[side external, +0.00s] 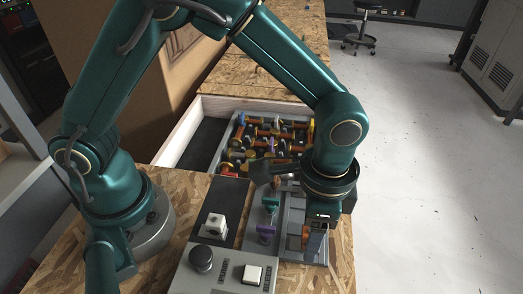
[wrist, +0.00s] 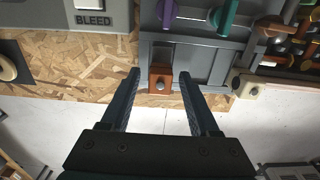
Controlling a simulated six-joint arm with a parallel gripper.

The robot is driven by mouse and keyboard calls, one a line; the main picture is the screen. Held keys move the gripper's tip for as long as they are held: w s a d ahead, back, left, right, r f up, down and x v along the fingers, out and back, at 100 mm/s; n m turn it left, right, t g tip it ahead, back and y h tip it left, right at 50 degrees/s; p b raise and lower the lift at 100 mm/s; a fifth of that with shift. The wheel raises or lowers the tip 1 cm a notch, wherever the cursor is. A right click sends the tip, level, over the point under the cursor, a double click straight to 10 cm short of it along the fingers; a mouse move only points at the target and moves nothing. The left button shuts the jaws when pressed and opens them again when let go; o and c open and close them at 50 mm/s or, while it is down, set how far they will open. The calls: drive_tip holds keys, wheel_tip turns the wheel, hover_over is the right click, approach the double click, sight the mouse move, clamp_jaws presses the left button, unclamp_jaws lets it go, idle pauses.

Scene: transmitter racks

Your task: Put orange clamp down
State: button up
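The orange clamp (wrist: 160,78) is a small brownish-orange block with a round grey bolt, at the edge of the grey rack panel (wrist: 207,62). It also shows as an orange patch (side external: 305,231) beside my gripper in the side view, partly hidden. My gripper (wrist: 160,72) is open, with one finger on each side of the clamp and a visible gap on both sides. Whether the clamp rests fully on the panel cannot be told. In the side view my gripper (side external: 315,243) points down over the rack's right side.
A purple handle (side external: 265,232) and a teal handle (side external: 271,204) stand on the rack left of my gripper. A control box with a black knob (side external: 201,259) and white button (side external: 251,274) is in front. A bin of colourful parts (side external: 270,140) lies behind.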

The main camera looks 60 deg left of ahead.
wheel_tip(320, 180, up, 12)
drive_tip(key=s+a+r+n+t, duration=0.2)
drive_tip(key=a+r+n, duration=0.2)
drive_tip(key=a, duration=0.5)
drive_tip(key=s+a+f+n+t, duration=0.2)
drive_tip(key=s+a+n+t, duration=0.1)
drive_tip(key=s+a+n, duration=0.2)
drive_tip(key=a, duration=0.2)
drive_tip(key=shift+s+a+f+t, duration=0.2)
drive_tip(key=shift+a+t, duration=0.1)
drive_tip(key=shift+a, duration=0.1)
drive_tip(key=shift+o, duration=0.4)
